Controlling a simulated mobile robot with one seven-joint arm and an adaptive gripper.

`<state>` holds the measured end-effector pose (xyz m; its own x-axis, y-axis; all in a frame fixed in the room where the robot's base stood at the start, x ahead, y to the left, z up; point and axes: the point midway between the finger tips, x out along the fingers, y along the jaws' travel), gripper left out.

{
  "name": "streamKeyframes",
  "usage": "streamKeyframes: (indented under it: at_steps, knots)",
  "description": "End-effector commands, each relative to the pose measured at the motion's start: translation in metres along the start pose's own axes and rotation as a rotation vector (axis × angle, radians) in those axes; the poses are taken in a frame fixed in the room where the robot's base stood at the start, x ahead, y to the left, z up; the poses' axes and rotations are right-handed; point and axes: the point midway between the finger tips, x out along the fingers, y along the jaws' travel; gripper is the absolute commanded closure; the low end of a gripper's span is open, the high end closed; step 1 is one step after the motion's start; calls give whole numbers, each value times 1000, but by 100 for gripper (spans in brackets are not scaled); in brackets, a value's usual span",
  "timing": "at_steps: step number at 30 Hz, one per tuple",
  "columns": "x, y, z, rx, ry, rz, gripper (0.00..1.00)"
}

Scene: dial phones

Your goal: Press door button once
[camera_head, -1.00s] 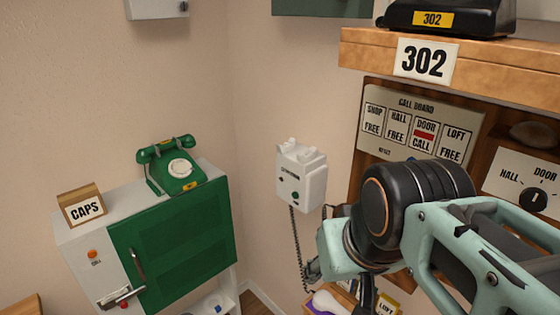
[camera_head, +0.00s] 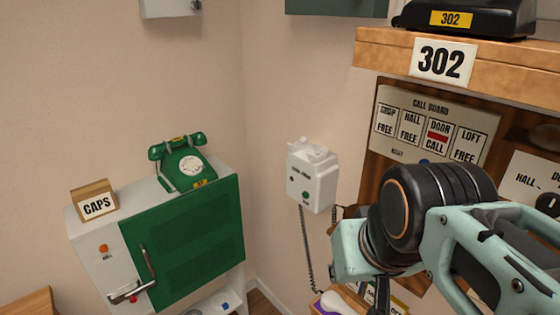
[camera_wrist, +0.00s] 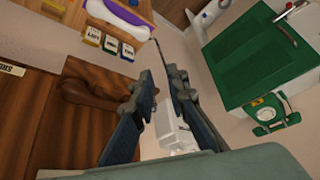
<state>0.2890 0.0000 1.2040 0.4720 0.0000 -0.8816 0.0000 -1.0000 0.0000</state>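A white wall unit (camera_head: 312,177) hangs near the room corner, with a small green button (camera_head: 305,195) low on its front and a dark coiled cord below it. Its label is too small to read. On the call board (camera_head: 485,150), the DOOR panel (camera_head: 437,136) shows a red bar and CALL; the others show FREE. In the wrist view, my gripper (camera_wrist: 161,76) has its two dark fingers apart with nothing between the tips. The white unit (camera_wrist: 178,137) shows behind the fingers. In the head view, my arm hides most of the gripper, right of and below the unit.
A green phone (camera_head: 184,162) and a CAPS sign (camera_head: 95,203) stand on a cabinet with a green door (camera_head: 190,245). A wooden shelf (camera_head: 385,44) marked 302 juts out above the call board. A purple-and-white object (camera_head: 330,304) lies low beneath the unit.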

Motion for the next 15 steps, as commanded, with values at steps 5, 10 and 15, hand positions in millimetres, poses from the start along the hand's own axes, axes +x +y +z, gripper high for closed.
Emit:
streamKeyframes:
  at_steps: [5,10,15]
  knots:
    - [0,0,0,0,0,0,100]
    - [0,0,0,0,0,0,100]
    - [0,0,0,0,0,0,100]
